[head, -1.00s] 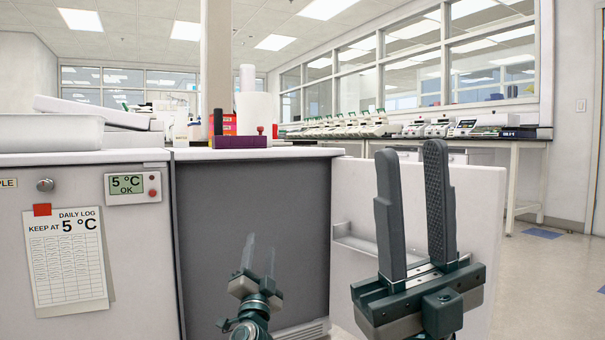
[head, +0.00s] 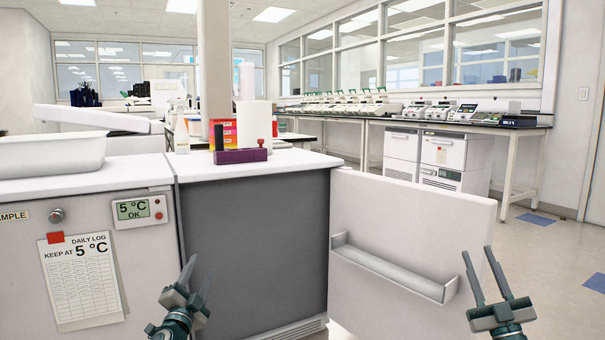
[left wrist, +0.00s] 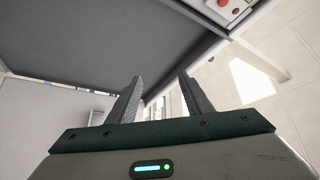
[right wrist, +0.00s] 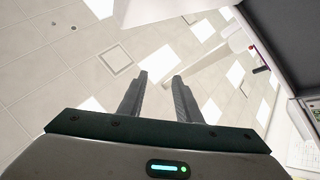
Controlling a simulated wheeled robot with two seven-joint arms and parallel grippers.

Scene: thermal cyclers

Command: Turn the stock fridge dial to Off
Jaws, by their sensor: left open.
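No dial labelled for a stock fridge is readable in any view. A round metal knob (head: 57,215) sits on the white front at the left, beside a label ending in "AMPLE". My left gripper (head: 198,275) is open and empty, low in front of the dark grey cabinet side (head: 255,245); its parted fingers also show in the left wrist view (left wrist: 160,78). My right gripper (head: 478,252) is open and empty, in front of the right edge of an open white door (head: 405,215). Its parted fingers also show in the right wrist view (right wrist: 160,76).
A display reading 5 °C OK (head: 133,210) and a daily log sheet (head: 82,280) are on the left front. A purple rack (head: 240,156) stands on the counter. Two white under-bench units (head: 440,160) stand at the back right. Floor at the right is clear.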

